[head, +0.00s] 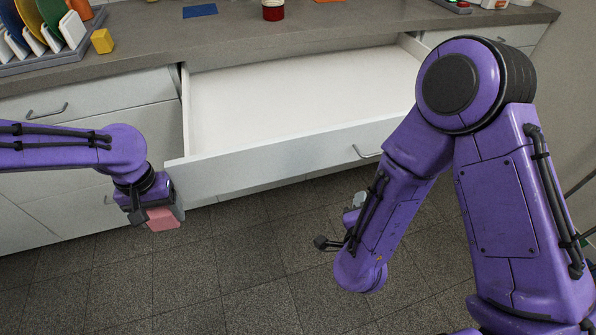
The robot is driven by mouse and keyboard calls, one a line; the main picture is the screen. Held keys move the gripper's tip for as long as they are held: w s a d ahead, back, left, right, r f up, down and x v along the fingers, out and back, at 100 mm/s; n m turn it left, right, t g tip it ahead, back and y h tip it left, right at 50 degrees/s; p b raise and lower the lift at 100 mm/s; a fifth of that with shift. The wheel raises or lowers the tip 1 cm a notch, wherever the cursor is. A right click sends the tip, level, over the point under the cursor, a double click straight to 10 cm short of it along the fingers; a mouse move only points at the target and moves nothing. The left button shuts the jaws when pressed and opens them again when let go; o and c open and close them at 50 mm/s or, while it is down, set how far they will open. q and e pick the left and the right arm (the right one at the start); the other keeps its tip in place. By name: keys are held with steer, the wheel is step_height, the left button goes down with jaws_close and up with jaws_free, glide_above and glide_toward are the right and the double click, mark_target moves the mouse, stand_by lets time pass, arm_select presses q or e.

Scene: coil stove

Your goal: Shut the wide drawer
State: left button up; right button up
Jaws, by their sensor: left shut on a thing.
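The wide drawer (290,160) is white and pulled well out from under the counter. Its inside looks empty. A dark handle (366,152) shows on the right part of its front. My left gripper (154,215) is in front of the drawer's left end, shut on a pink block (163,219). My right gripper (338,226) is below and in front of the drawer front, near the handle's side. My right forearm partly hides it, and its fingers are too unclear to tell whether they are open or shut.
The grey counter (240,45) holds a dish rack (50,60) with plates, a yellow block (102,41), a blue mat (200,11) and a red jar (273,10). A closed drawer (85,98) lies left of the wide one. The tiled floor (230,270) in front is clear.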

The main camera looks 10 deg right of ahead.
step_height(320, 180, up, 7)
steer(key=s+a+m+t+h+b, duration=0.1)
steer(key=a+m+t+h+b, duration=0.1)
steer(key=m+h+b, duration=0.6)
steer(key=w+d+m, duration=0.1)
steer(key=w+d, duration=0.1)
steer(key=w, duration=0.1)
steer(key=w+d+r+m+y, duration=0.1)
steer(key=w+d, duration=0.2)
steer(key=w+d+y, duration=0.1)
steer(key=w+d, duration=0.2)
steer(key=shift+w+d+r+m, duration=0.1)
steer(key=shift+d+r+m, duration=0.1)
steer(key=shift+m, duration=0.2)
arm_select(q)
step_height(320, 180, down, 11)
steer(key=s, duration=0.1)
steer(key=shift+s, duration=0.15)
arm_select(e)
jaws_close()
